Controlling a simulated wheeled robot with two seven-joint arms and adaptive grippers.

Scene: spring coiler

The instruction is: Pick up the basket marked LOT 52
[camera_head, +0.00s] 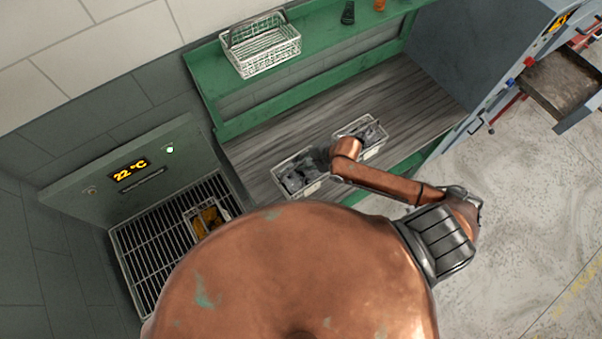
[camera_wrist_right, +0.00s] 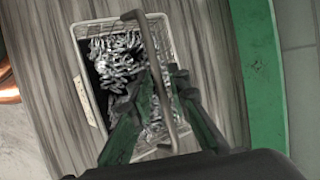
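Two wire baskets of grey metal springs stand on the wooden bench: a left basket (camera_head: 283,186) and a right basket (camera_head: 343,131). I cannot read LOT 52 on either. My right gripper (camera_head: 321,160) is over the left basket, partly hiding it. In the right wrist view, a basket (camera_wrist_right: 82,30) full of springs lies below the gripper (camera_wrist_right: 160,80), with a pale tag (camera_wrist_right: 84,100) on its left side. Its thin bar handle (camera_wrist_right: 154,65) runs between the two fingers, which are spread apart. I cannot tell whether they touch it. My left gripper is not in view.
An empty white wire basket (camera_head: 262,58) stands on the green shelf (camera_head: 320,42). A small basket with orange-brown contents (camera_head: 208,217) sits on the grille (camera_head: 150,236) beside the 22 °C display (camera_head: 130,169). A grey machine with an open drawer (camera_head: 570,85) is at right.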

